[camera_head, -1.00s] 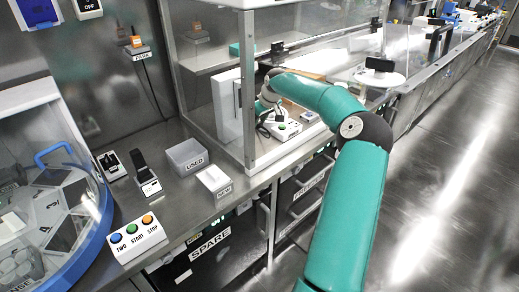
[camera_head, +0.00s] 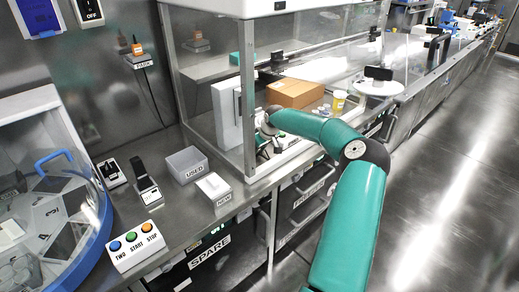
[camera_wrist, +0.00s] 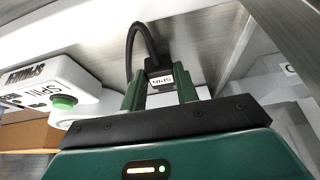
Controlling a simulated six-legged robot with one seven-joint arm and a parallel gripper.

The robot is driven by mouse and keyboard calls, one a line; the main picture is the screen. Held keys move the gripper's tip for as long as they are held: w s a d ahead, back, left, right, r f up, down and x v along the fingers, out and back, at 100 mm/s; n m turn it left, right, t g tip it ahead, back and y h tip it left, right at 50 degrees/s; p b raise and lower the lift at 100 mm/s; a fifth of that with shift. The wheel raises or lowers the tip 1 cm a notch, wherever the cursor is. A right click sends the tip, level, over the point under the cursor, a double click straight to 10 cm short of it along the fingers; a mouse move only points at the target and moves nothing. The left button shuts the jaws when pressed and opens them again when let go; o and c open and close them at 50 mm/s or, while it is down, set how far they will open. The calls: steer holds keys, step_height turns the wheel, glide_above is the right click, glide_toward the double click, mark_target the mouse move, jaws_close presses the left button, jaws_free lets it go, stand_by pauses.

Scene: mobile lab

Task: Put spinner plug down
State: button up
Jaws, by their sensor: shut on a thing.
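The spinner plug (camera_wrist: 159,78) is a black block with a white SPIN label and a thick black cable arching up from it. It sits between the two green fingers of my gripper (camera_wrist: 160,92) in the wrist view, and the gripper is shut on it. A white SPIN box (camera_wrist: 58,90) with a green button, marked SPINNER on its side, is at the left of the wrist view. In the head view my gripper (camera_head: 264,143) is at the front of the glass cabinet, mostly hidden behind its post and my arm.
A cardboard box (camera_head: 293,92) and a yellow cup (camera_head: 338,102) stand beyond my arm. USED (camera_head: 188,165) and NEW (camera_head: 213,187) trays sit on the bench left of the cabinet post (camera_head: 247,100). A three-button box (camera_head: 135,246) is nearer.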

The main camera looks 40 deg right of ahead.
steer(key=shift+f, duration=0.6)
steer(key=o, duration=1)
steer(key=shift+d+r, duration=0.1)
steer(key=shift+r, duration=0.2)
steer(key=v, duration=0.8)
steer(key=shift+w, duration=0.1)
